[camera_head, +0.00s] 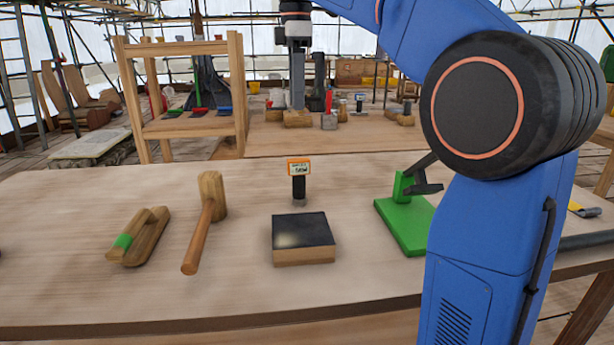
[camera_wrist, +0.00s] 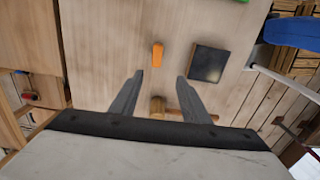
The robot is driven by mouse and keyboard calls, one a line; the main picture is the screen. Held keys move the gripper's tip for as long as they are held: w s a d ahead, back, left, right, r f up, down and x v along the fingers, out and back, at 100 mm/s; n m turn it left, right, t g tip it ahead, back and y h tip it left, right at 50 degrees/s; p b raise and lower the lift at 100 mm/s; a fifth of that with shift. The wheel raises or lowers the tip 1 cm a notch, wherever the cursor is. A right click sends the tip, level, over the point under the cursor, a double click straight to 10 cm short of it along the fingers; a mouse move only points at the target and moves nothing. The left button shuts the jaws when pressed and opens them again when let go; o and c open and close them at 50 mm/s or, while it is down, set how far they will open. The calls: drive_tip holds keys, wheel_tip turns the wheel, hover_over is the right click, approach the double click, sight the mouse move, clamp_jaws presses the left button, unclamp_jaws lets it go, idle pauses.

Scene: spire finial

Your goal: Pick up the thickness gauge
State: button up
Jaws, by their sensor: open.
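The thickness gauge (camera_head: 298,181) stands upright on the table, with an orange-framed display on top and a dark body. In the wrist view its orange top (camera_wrist: 157,56) shows just beyond the fingertips, between their lines. My gripper (camera_head: 297,105) points down above the gauge in the head view, with a clear gap between. Its two grey fingers are apart and empty in the wrist view (camera_wrist: 160,76).
A black-topped wooden block (camera_head: 303,240) lies in front of the gauge. A wooden mallet (camera_head: 206,213) and a wooden tool with a green band (camera_head: 138,238) lie left. A green stand (camera_head: 404,224) is to the right. A wooden rack (camera_head: 180,128) stands behind.

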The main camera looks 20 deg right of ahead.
hover_over(299, 159)
drive_tip(key=f, duration=1.1)
drive_tip(key=shift+s+a+f, duration=0.2)
drive_tip(key=shift+a+f, duration=0.05)
drive_tip(key=shift+d+f, duration=0.15)
drive_tip(key=shift+f, duration=2.65)
clamp_jaws()
